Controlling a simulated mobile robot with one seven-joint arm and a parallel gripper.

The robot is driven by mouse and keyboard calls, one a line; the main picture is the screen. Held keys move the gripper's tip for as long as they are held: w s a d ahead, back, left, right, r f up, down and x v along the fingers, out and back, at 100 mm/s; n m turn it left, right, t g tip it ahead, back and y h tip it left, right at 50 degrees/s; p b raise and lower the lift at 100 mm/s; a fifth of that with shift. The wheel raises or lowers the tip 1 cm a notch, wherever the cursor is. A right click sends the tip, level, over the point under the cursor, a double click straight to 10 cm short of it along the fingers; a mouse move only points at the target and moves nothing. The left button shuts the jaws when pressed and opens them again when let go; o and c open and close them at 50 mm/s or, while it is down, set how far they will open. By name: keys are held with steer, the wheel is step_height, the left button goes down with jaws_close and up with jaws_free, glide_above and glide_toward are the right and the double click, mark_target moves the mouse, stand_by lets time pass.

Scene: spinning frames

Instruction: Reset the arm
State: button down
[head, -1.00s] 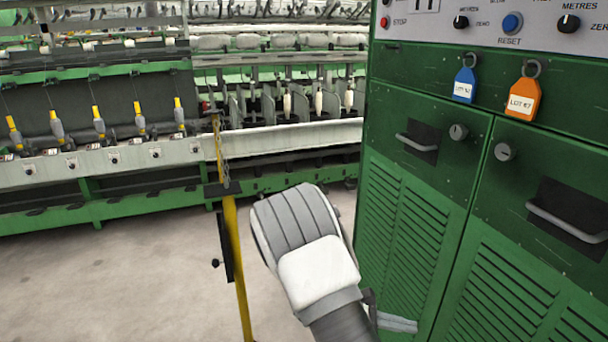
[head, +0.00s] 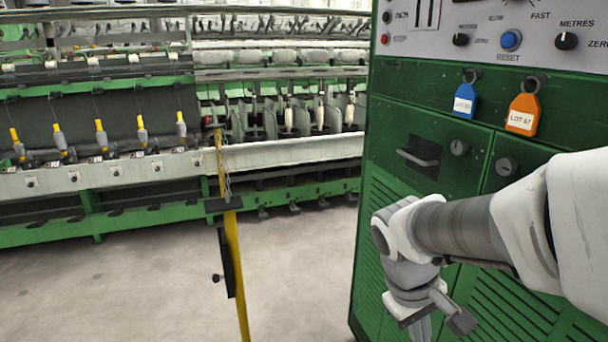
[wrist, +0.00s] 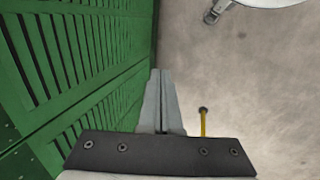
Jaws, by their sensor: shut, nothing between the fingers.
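My gripper (head: 421,328) hangs at the lower right of the head view, in front of the green cabinet (head: 385,225), pointing down. Its fingertips run out of the bottom of that view. In the wrist view my gripper (wrist: 163,75) has its two grey fingers together, with nothing between them. The louvred green cabinet doors (wrist: 80,45) fill the left of the wrist view, beside the fingers. My arm comes in from the right edge of the head view and covers part of the right-hand door.
A yellow post (head: 233,265) with a chain stands left of the cabinet. The spinning frame (head: 110,180) runs across the back. The pale floor (head: 160,285) between is clear.

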steer(key=s+a+r+m+t+y, duration=0.3)
steer(key=s+a+r+m+t, duration=0.15)
steer(key=s+r, duration=0.35)
step_height(320, 180, up, 17)
steer(key=p, duration=1.7)
steer(key=shift+w+d+n+p, duration=0.15)
steer(key=shift+w+n+p, duration=0.2)
steer(key=shift+w+p, duration=0.05)
